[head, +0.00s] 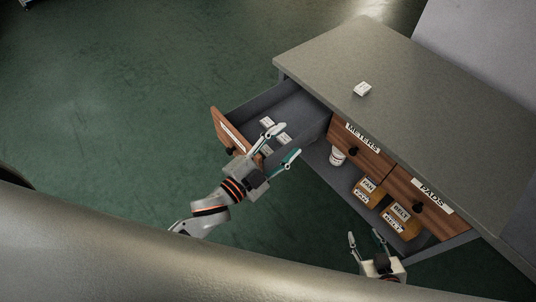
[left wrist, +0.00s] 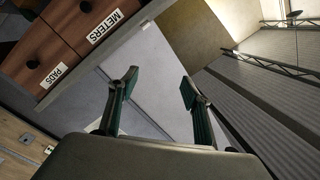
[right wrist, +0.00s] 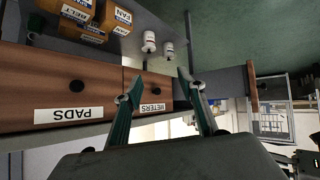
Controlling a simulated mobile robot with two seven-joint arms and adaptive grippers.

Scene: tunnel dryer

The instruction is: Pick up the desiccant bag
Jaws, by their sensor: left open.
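Several small white packets (head: 284,138) with dark print lie in the open drawer (head: 222,132); I cannot read which is the desiccant bag. Another small white block-shaped packet (head: 362,89) sits on the grey worktop. My left gripper (head: 282,143) is open and empty, above the open drawer, its fingers partly covering the packets. In the left wrist view the left gripper (left wrist: 160,84) shows nothing between its fingers. My right gripper (head: 365,237) is open and empty, low in front of the cabinet; it also shows in the right wrist view (right wrist: 163,88).
The METERS drawer (head: 362,150) and the PADS drawer (head: 418,203) are shut. On the shelf below stand a white container (head: 337,156), FAN boxes (head: 368,191) and BELT boxes (head: 400,220). The green floor left of the cabinet is clear.

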